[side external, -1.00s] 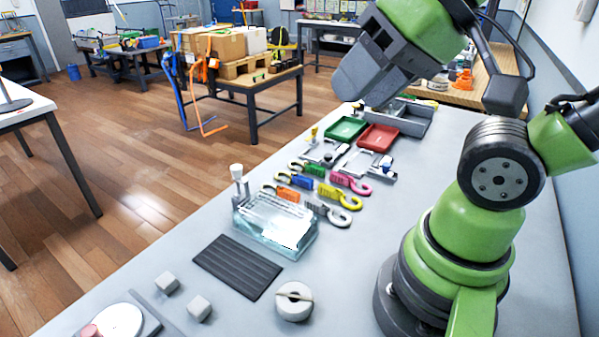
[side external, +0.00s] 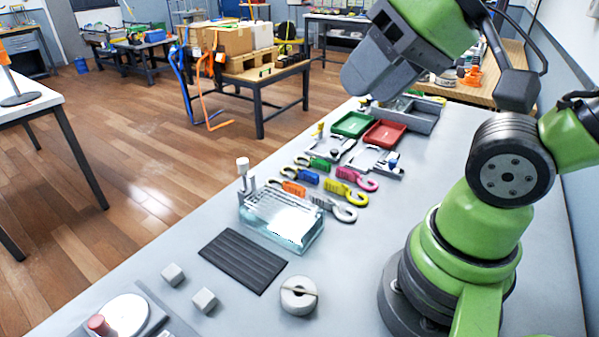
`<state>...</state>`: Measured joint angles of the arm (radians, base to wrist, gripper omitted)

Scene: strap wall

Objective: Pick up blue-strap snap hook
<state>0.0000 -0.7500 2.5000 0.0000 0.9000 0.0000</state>
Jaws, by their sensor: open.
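The blue-strap snap hook (side external: 307,178) lies flat on the grey bench in a cluster of snap hooks in the side view. The orange-strap hook (side external: 293,188) is just in front of it, the green-strap hook (side external: 319,163) behind it, and the yellow-strap hook (side external: 345,192) to its right. The pink-strap hook (side external: 356,177) and a grey-strap hook (side external: 334,206) lie close by. My gripper (side external: 360,92) is open and raised well above the bench, behind and to the right of the blue-strap hook, touching none of the hooks. Its fingertips are mostly hidden by its housing.
A clear glass-like box (side external: 282,222) stands just in front of the hooks. Green (side external: 352,125) and red (side external: 384,134) trays lie behind them. A black ribbed mat (side external: 243,261), a round grey part (side external: 299,296) and two small blocks are nearer the camera. Bare bench lies right of the hooks.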

